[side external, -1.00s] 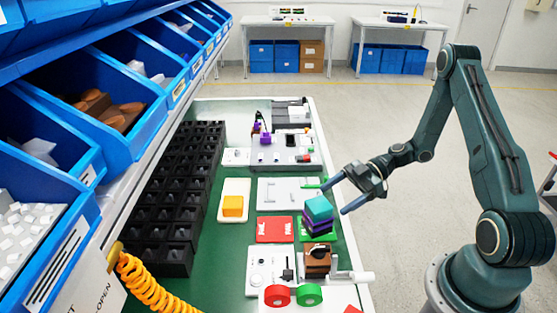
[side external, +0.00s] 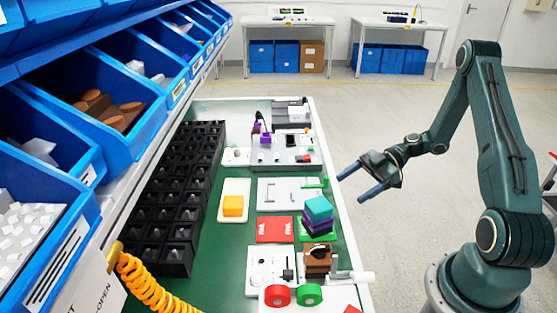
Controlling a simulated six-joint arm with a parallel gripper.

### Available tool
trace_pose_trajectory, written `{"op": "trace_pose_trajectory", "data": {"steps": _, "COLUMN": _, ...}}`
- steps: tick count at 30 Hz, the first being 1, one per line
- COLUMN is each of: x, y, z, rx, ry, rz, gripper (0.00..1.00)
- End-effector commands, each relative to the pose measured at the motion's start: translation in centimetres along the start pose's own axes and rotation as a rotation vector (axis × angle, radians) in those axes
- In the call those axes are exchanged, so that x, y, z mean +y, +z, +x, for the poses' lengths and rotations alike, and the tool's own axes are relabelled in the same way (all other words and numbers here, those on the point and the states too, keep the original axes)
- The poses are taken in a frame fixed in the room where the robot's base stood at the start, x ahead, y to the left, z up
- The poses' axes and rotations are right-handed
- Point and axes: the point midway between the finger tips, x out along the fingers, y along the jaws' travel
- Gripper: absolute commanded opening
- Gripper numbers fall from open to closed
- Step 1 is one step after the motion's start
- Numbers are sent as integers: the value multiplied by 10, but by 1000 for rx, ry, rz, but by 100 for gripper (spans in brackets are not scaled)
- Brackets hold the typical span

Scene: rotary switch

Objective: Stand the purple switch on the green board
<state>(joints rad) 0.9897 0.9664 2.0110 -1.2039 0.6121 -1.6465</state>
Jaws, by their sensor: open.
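The green board (side external: 302,236) lies at the right side of the bench, beside a red board. A stack of purple and dark layers (side external: 318,226) stands upright on it, with a teal block (side external: 318,208) on top. I take the purple part as the purple switch; its base on the board is partly hard to see. My gripper (side external: 350,187) is open and empty, to the upper right of the stack and clear of it, with its fingers pointing left.
A red board (side external: 274,230) adjoins the green one. A brown block (side external: 318,256) stands just in front. An orange block (side external: 233,205) sits on a white plate to the left. Another purple part (side external: 266,138) is farther back. Black bins (side external: 175,195) line the left side.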

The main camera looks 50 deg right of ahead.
Motion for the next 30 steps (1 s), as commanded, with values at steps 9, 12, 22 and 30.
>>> {"op": "trace_pose_trajectory", "data": {"steps": 9, "x": 0, "y": -10, "z": 2, "rx": -45, "ry": -22, "rz": 22, "gripper": 79}}
{"op": "trace_pose_trajectory", "data": {"steps": 12, "x": -1, "y": -19, "z": 4, "rx": -93, "ry": -42, "rz": 49, "gripper": 79}}
{"op": "trace_pose_trajectory", "data": {"steps": 22, "x": -10, "y": -68, "z": 13, "rx": -339, "ry": -82, "rz": 178, "gripper": 79}}
{"op": "trace_pose_trajectory", "data": {"steps": 30, "x": -26, "y": -110, "z": 17, "rx": -539, "ry": -35, "rz": 285, "gripper": 79}}
